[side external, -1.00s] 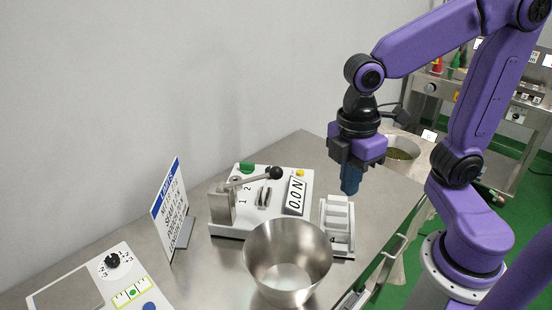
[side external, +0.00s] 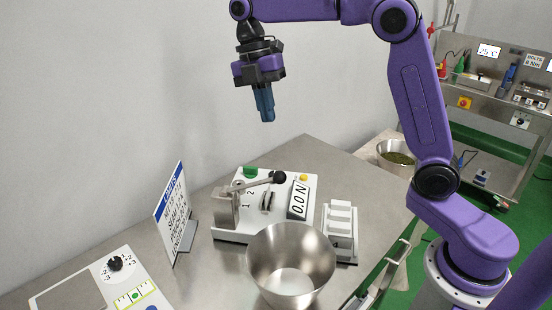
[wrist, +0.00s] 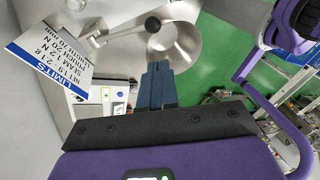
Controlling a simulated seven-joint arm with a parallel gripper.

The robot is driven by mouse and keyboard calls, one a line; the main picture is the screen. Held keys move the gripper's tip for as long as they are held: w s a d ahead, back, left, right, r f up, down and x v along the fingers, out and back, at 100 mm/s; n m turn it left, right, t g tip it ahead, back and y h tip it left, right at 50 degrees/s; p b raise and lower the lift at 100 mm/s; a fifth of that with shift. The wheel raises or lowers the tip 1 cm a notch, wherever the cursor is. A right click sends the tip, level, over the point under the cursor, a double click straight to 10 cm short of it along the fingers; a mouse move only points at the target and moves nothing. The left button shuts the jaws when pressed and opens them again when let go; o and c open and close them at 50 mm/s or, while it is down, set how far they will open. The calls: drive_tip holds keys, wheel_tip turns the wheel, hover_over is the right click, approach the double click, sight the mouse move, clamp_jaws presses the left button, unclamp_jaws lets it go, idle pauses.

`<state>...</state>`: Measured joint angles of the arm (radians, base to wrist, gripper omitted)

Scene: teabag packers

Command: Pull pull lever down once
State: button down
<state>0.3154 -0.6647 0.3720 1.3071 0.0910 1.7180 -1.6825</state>
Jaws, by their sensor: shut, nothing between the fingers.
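The pull lever (side external: 258,182) is a metal arm with a black ball knob (side external: 279,177), on a white tester (side external: 228,236) whose display (side external: 299,200) reads 0.0 N. The lever lies nearly level, its knob end slightly higher. My gripper (side external: 265,118) points down with blue fingers pressed together and empty. It is in the air well above the tester, apart from the lever. In the wrist view the lever (wrist: 122,34) and knob (wrist: 153,24) show beyond the fingertips (wrist: 158,66).
A metal bowl (side external: 322,250) stands directly in front of the tester. A white slotted rack (side external: 340,246) is to its right. An upright limits sign (side external: 174,212) stands at left, near a dial panel (side external: 125,280). A wall rises behind the bench.

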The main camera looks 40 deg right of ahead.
drive_tip(key=w, duration=0.1)
drive_tip(key=w+d+n, duration=0.1)
drive_tip(key=shift+w+d+r, duration=0.3)
drive_tip(key=shift+w+r, duration=0.05)
drive_tip(key=shift+r, duration=0.05)
drive_tip(key=shift+f, duration=0.1)
drive_tip(key=x, duration=1.4)
drive_tip(key=shift+s+a, duration=0.2)
drive_tip(key=shift+s+d, duration=0.1)
drive_tip(key=shift+s+d+f+t+y, duration=0.3)
drive_tip(key=shift+s+f+t+y, duration=0.15)
drive_tip(key=shift+f, duration=0.2)
wheel_tip(320, 180, down, 11)
drive_tip(key=s+d+t, duration=0.1)
drive_tip(key=s, duration=0.1)
drive_tip(key=shift+s+d+n+y, duration=0.25)
drive_tip(key=shift+d+n+y, duration=0.1)
drive_tip(key=shift+y, duration=0.1)
